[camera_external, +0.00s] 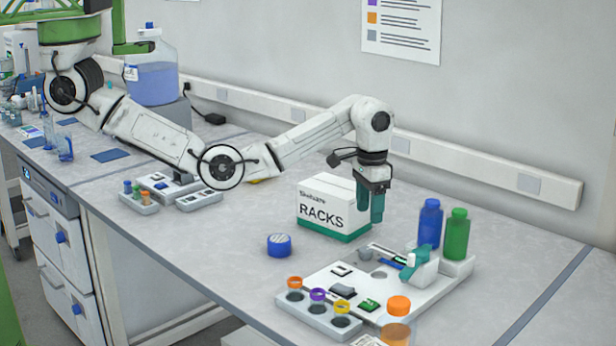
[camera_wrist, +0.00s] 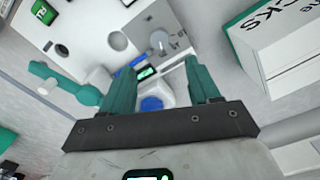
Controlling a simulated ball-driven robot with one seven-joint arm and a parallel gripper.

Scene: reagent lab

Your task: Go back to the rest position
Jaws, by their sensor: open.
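My gripper (camera_external: 370,215) hangs with its teal fingers pointing down over the bench, beside the right side of the white and green RACKS box (camera_external: 325,210). In the wrist view my gripper (camera_wrist: 153,66) has its two fingers well apart with nothing held between them. My arm reaches from the upper left across the back of the bench. The white board (camera_external: 325,283) with its sockets and small parts lies in front and to the right of the gripper, clear of the fingers.
A blue bottle (camera_external: 430,223) and a green bottle (camera_external: 456,234) stand right of the gripper. A blue cap (camera_external: 279,245) lies left of the board. Small racks (camera_external: 200,200) lie under my arm. A large jug (camera_external: 152,75) stands at the back left. The bench left of the blue cap is clear.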

